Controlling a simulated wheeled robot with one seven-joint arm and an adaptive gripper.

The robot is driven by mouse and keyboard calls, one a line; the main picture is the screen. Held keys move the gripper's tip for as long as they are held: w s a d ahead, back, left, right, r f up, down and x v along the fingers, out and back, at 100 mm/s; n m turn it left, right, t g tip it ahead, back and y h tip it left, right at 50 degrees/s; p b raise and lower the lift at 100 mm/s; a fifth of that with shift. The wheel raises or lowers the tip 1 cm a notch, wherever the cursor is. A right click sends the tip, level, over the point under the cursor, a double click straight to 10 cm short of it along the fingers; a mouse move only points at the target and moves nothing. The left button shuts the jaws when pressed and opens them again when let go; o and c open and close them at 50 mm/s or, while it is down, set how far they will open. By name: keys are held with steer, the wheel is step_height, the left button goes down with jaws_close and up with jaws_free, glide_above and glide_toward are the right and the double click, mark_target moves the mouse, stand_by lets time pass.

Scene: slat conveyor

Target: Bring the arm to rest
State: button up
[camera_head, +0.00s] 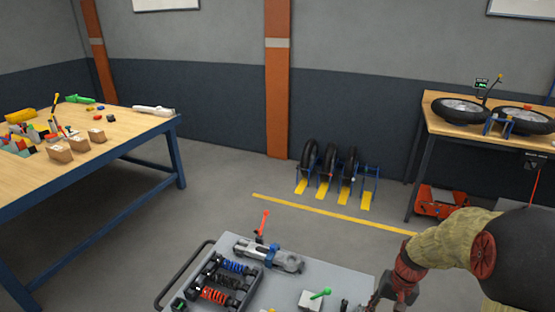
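My arm (440,246) comes in from the right edge, with a tan sleeve-like covering and dark red joints. It bends downward over the right side of a grey cart top (335,277). My gripper (378,297) is at the bottom edge of the view, small and dark, beside the cart's right edge. Its fingers are partly cut off, so I cannot tell whether it is open or shut or holds anything.
The cart carries a black tray (205,283) of coil springs, a grey metal part (270,256) and a small block with a green handle (312,299). Workbenches stand left (120,132) and right (440,120). A wheel rack (335,170) stands by the wall; floor between is clear.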

steer(key=s+a+r+n+t, duration=0.1)
steer(key=s+a+r+t, duration=0.1)
steer(key=s+r, duration=0.3)
steer(key=s+a+r+n+t+h, duration=0.1)
steer(key=s+a+r, duration=0.4)
steer(key=r, duration=0.7)
steer(key=s+a+r+n+t, duration=0.2)
steer(key=s+a+r+t, duration=0.1)
steer(key=r, duration=0.6)
steer(key=s+a, duration=0.1)
steer(key=s, duration=0.1)
steer(key=shift+s+n+h, duration=0.3)
steer(key=shift+s+h, duration=0.1)
steer(key=shift+c, duration=0.8)
